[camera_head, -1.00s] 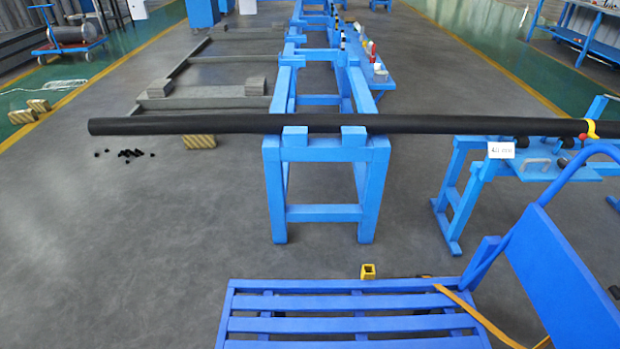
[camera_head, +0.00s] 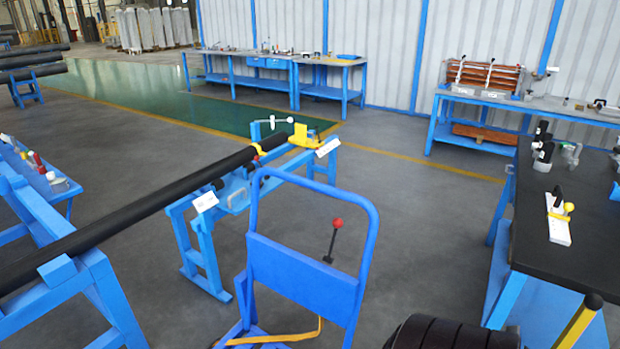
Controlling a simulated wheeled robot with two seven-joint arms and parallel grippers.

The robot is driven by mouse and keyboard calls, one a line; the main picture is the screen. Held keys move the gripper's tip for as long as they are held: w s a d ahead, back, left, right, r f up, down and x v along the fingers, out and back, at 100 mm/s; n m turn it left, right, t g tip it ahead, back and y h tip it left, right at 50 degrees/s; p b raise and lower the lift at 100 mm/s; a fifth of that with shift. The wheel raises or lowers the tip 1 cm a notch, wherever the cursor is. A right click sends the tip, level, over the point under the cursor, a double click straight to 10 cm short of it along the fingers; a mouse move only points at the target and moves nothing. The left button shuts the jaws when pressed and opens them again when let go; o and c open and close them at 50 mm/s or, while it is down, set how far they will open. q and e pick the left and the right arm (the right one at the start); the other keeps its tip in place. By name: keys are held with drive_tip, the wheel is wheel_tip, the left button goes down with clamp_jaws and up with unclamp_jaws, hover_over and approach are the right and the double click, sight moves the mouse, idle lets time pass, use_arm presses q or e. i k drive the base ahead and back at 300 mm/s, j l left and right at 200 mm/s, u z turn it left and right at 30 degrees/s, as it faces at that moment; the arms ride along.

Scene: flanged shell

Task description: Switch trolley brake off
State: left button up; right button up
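The blue trolley's handle frame and back panel (camera_head: 303,272) stand in the lower middle of the head view, with part of its deck cut off at the bottom edge. A lever with a red ball knob (camera_head: 337,223) on a thin dark rod rises just behind the panel's top edge. I cannot tell from this view what the lever's lower end is fixed to. A yellow strap (camera_head: 290,336) lies at the trolley's deck. Neither of my grippers is in view.
A long black pipe (camera_head: 130,212) rests on blue stands at left. A dark-topped workbench (camera_head: 585,215) with tools stands close at right. Black rings (camera_head: 455,335) and a yellow post (camera_head: 580,322) are at the bottom right. Grey floor is free behind the trolley.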

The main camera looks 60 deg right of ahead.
sight(337, 222)
drive_tip(key=z, duration=2)
drive_tip(key=i+l, duration=0.3)
drive_tip(key=i+l+u, duration=0.15)
drive_tip(key=l, duration=0.35)
drive_tip(key=i, duration=0.1)
